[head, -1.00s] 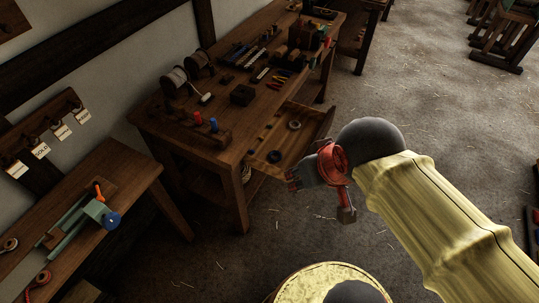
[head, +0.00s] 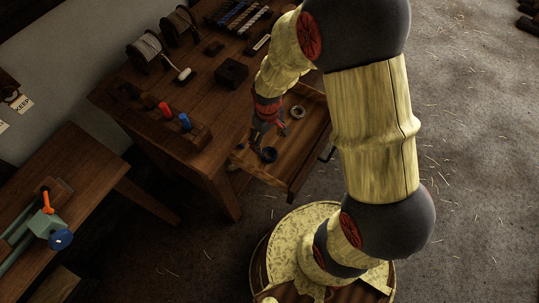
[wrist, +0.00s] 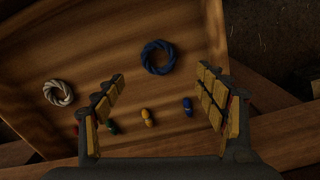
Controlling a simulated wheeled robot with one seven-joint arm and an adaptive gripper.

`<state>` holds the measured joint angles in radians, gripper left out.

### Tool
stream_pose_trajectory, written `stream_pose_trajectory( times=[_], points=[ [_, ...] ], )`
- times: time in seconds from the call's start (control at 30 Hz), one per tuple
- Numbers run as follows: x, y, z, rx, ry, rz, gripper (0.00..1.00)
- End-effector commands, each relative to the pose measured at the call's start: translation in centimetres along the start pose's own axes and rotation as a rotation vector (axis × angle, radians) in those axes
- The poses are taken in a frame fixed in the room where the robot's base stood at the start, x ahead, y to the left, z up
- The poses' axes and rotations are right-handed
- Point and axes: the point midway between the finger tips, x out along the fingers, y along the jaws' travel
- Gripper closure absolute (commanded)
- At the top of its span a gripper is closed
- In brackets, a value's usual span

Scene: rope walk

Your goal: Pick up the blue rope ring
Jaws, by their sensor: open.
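The blue rope ring (wrist: 145,57) lies flat in an open wooden drawer (head: 294,165). In the head view the ring (head: 269,155) is a small dark blue loop close to my gripper (head: 258,140). In the wrist view my gripper (wrist: 165,105) is open and empty, its padded fingers apart. The ring is ahead of the gap between the fingers, apart from both, with its whole outline visible.
A white rope ring (wrist: 59,92) lies to the left in the drawer. Spools (head: 146,48) stand on the bench.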

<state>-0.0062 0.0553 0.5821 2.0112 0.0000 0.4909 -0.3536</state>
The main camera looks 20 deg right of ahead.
Motion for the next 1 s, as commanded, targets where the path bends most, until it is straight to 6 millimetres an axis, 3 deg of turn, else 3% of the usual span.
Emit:
stream_pose_trajectory(
  times=[0.37, 0.63, 0.9, 1.0],
  points=[
    [3.6, 0.1, 0.0, 0.000, -0.004, -0.001, 0.28],
    [7.3, 0.3, -0.2, 0.001, -0.004, -0.001, 0.28],
    [7.5, 0.3, -0.2, 0.001, -0.001, 0.000, 0.28],
    [7.5, 0.3, -0.2, 0.001, -0.001, 0.000, 0.34]
  ],
)
